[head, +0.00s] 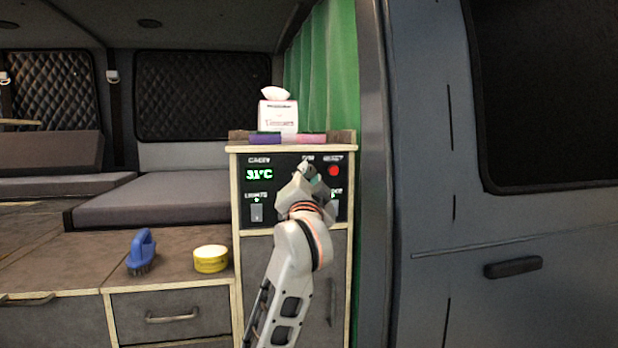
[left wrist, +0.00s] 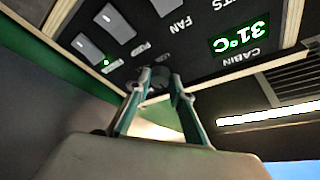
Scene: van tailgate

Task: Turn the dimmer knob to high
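The control panel (head: 286,221) has a green 31°C readout, a red button and light rocker switches on a black face. My left gripper (head: 306,172) is in front of its upper middle and hides part of it. In the left wrist view my two fingertips (left wrist: 161,80) are at the panel, with a narrow gap between them. A dark rounded thing, seemingly the dimmer knob (left wrist: 160,76), shows in that gap. I cannot tell whether the fingers touch it. The knob's setting cannot be read. My right gripper is not in view.
A tissue box (head: 278,116) stands on the cabinet above the panel. A blue brush (head: 141,251) and a yellow tin (head: 210,259) are on the counter to the left. A green curtain (head: 333,75) and the van's side (head: 430,170) are to the right.

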